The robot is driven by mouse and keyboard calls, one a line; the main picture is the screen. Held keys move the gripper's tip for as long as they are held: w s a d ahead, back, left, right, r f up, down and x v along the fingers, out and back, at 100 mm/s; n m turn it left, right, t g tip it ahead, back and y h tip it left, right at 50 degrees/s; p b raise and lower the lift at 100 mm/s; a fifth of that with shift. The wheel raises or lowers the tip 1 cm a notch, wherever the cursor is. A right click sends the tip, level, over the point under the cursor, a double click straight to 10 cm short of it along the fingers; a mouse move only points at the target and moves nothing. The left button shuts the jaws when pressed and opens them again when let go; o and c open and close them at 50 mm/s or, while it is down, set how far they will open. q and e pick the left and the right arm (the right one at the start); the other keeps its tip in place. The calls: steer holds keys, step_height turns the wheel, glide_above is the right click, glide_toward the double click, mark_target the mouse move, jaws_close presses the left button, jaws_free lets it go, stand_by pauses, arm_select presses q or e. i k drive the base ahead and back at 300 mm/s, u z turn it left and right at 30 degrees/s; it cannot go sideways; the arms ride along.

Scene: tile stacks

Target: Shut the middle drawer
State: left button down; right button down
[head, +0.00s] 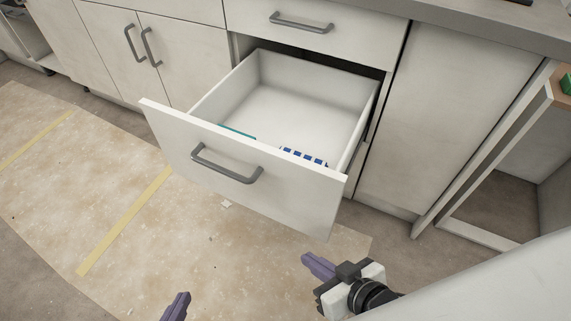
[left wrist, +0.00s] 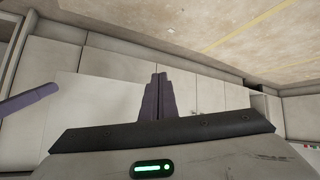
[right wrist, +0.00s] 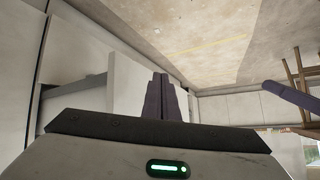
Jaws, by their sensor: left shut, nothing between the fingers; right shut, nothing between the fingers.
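The middle drawer stands pulled well out of the cabinet in the head view. Its pale front panel (head: 285,190) faces me and has a grey bar handle (head: 226,166). Inside lie a blue-and-white item (head: 303,157) and a thin teal item (head: 237,132), partly hidden by the panel. My right gripper (head: 306,258) is shut and empty, just below and in front of the panel's right end in the picture. My left gripper (head: 182,296) is shut and empty at the bottom edge, apart from the drawer. The wrist views show both finger pairs together, left (left wrist: 158,78) and right (right wrist: 161,78).
A shut drawer (head: 345,28) with a handle sits above the open one, under the grey worktop (head: 480,28). Shut cupboard doors (head: 110,45) stand to the left. A tall panel (head: 455,110) and an open frame stand right. The floor (head: 75,180) before the drawer is clear apart from small debris.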

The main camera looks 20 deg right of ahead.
mark_target(323, 112)
steer(key=z, duration=0.85)
steer(key=k, duration=0.35)
steer(key=u, duration=1.1)
